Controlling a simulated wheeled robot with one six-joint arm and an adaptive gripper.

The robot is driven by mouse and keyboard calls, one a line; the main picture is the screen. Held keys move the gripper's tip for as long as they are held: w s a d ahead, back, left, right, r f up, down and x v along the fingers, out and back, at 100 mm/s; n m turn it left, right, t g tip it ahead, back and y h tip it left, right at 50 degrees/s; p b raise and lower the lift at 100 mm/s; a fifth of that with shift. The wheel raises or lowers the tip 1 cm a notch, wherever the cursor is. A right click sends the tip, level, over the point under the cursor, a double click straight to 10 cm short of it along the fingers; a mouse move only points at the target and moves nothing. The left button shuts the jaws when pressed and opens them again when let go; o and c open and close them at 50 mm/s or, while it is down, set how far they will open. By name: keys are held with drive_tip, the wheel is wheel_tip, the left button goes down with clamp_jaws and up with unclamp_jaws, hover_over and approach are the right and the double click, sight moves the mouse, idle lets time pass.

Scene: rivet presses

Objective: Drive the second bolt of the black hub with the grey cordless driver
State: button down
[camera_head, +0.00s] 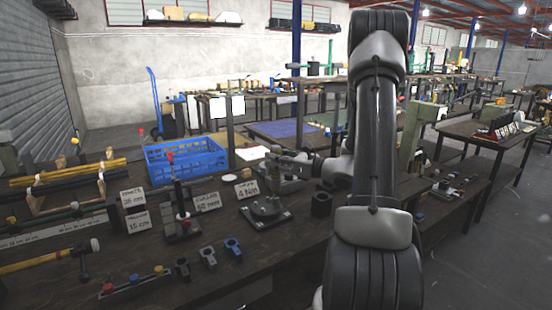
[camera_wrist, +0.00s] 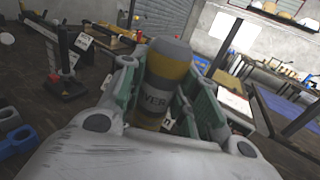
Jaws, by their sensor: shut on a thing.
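My gripper (camera_wrist: 163,95) is shut on the grey cordless driver (camera_wrist: 168,68), seen in the wrist view as a grey-topped cylinder with a yellow band and a partly hidden label. The green-sided fingers are on either side of it.
A black cylinder (camera_head: 321,204) stands right of the hub. A red-handled press (camera_head: 182,224) stands to its left, and a blue crate (camera_head: 187,160) behind. Small collars (camera_head: 208,257) lie in front. A hammer (camera_head: 50,258) and several yellow bars (camera_head: 68,172) are at the left.

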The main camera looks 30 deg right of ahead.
drive_tip(key=shift+f, duration=0.6)
idle(1.6)
idle(0.7)
